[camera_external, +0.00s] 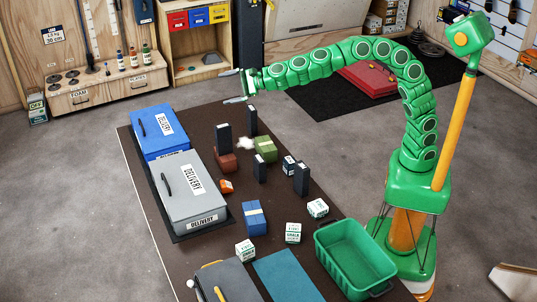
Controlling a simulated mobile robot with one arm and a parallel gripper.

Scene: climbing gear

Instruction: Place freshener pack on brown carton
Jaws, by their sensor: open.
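My gripper (236,87) is open and empty at the upper middle of the view, with its two fingers pointing left. It is in the air over the far end of the dark table (190,120). A reddish-brown box (226,161), which looks like the brown carton, stands on the table below it. I cannot tell for sure which item is the freshener pack. A small orange pack (226,186), a green box (265,150) and a blue box (254,218) lie near the brown one.
Dark upright blocks (224,137) stand around the brown box. Blue (160,131) and grey (188,188) delivery boxes line the left side. Several white cubes (293,233), a green bin (355,258) and a teal mat (286,276) are towards the front.

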